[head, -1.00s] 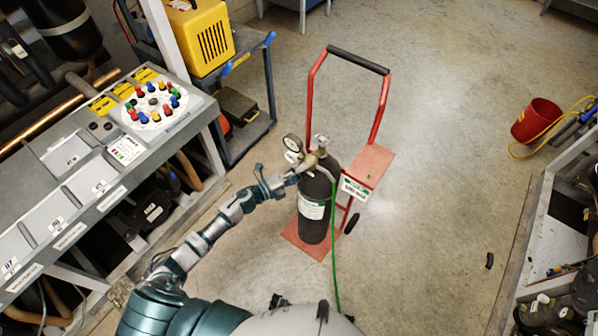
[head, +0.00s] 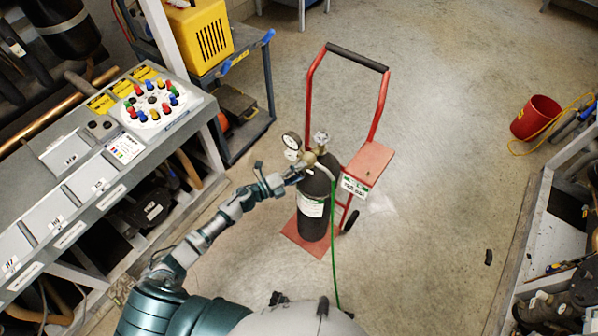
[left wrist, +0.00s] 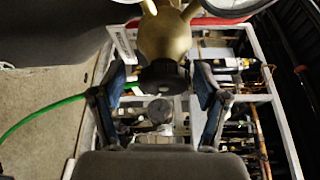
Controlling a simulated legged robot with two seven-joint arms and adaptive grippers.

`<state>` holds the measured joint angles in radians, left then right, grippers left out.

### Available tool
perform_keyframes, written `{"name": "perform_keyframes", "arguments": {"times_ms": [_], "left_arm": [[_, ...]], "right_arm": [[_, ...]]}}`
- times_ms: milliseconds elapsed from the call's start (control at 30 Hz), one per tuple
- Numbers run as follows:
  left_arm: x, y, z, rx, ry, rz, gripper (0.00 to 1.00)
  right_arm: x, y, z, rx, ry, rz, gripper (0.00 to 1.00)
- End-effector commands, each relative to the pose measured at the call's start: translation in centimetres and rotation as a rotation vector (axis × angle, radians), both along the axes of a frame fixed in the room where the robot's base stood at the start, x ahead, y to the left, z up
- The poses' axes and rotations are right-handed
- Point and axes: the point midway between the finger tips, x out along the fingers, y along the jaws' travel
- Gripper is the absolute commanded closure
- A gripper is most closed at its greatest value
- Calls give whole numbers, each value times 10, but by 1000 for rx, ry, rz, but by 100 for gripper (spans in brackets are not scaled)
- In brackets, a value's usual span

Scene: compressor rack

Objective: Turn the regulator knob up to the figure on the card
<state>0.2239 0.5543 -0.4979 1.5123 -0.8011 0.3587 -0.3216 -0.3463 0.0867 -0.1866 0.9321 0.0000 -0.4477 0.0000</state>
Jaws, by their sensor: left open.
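A dark gas cylinder (head: 312,215) with a brass regulator stands on a red hand truck (head: 385,105). The regulator has two round gauges (head: 291,141); their readings are too small to make out. A white and green card (head: 355,187) hangs beside the cylinder; its writing is not legible. In the left wrist view, the black regulator knob (left wrist: 163,77) sits below the brass body (left wrist: 164,38). My left gripper (head: 290,178) is at the regulator; in the wrist view its fingers (left wrist: 160,82) are open, one on each side of the knob, with gaps. My right gripper is not in view.
A green hose (head: 334,245) runs down from the regulator to the floor. A grey bench panel (head: 90,165) with coloured knobs lies left. A cart (head: 245,125) with a yellow machine stands behind. A red bucket (head: 536,118) is far right. Floor right of the hand truck is mostly clear.

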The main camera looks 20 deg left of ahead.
Motion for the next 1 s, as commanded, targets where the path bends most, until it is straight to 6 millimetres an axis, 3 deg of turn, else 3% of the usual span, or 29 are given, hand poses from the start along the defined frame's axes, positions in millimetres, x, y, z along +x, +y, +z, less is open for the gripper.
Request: {"name": "perform_keyframes", "arguments": {"times_ms": [167,600,1000], "left_arm": [[-11,11,0,1,1,1,26],[-76,71,2,0,5,1,26],[-87,81,4,1,2,-1,26]], "right_arm": [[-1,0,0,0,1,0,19],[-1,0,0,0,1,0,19],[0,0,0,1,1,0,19]]}}
